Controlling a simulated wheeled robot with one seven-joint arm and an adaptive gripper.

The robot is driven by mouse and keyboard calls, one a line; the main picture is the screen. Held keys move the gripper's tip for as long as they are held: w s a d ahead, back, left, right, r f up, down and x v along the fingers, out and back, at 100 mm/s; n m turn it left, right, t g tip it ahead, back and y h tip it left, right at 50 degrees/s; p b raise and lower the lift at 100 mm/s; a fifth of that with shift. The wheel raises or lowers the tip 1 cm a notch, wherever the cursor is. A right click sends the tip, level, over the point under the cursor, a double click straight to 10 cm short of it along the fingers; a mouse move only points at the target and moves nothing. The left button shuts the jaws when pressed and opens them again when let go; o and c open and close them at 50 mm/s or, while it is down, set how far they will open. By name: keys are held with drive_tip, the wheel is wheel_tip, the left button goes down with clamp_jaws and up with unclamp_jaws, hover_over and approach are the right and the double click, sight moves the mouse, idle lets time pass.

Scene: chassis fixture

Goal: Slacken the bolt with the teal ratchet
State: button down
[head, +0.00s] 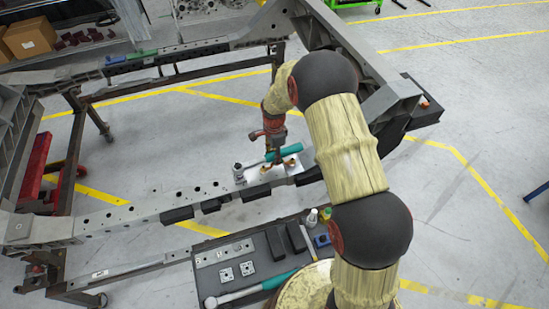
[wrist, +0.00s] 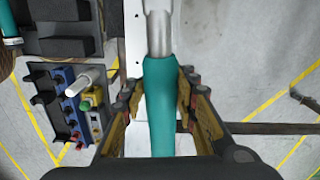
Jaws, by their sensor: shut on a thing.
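The teal ratchet has its teal handle (head: 287,153) above the near rail of the chassis frame, with its metal head (head: 239,172) to the left. The head stands over the rail near the white plate's left end; the bolt under it is hidden, and I cannot tell whether the socket is seated. My gripper (head: 273,156) is shut on the handle. In the wrist view, the teal handle (wrist: 162,110) lies between the fingers of my gripper (wrist: 160,98), with the metal shaft running out at the top.
A dark tool tray (head: 235,277) in front holds metal plates, black blocks, small bottles and another teal-handled tool (head: 278,280). Brass-coloured fittings (head: 290,162) sit on the plate close to my gripper. The chassis frame (head: 130,213) surrounds open floor.

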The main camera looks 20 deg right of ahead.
drive_tip(key=shift+w+d, duration=0.1)
drive_tip(key=shift+w, duration=0.65)
drive_tip(key=shift+w+f+n, duration=0.25)
drive_tip(key=shift+w+n, duration=0.15)
drive_tip(key=shift+w, duration=0.1)
drive_tip(key=shift+w+r, duration=0.1)
drive_tip(key=shift+r+p, duration=0.7)
drive_tip(key=shift+r, duration=0.45)
wheel_tip(320, 180, up, 5)
drive_tip(key=p, duration=0.2)
drive_tip(key=shift+f+p, duration=0.1)
drive_tip(key=shift+p, duration=0.3)
drive_tip(key=shift+n, duration=0.3)
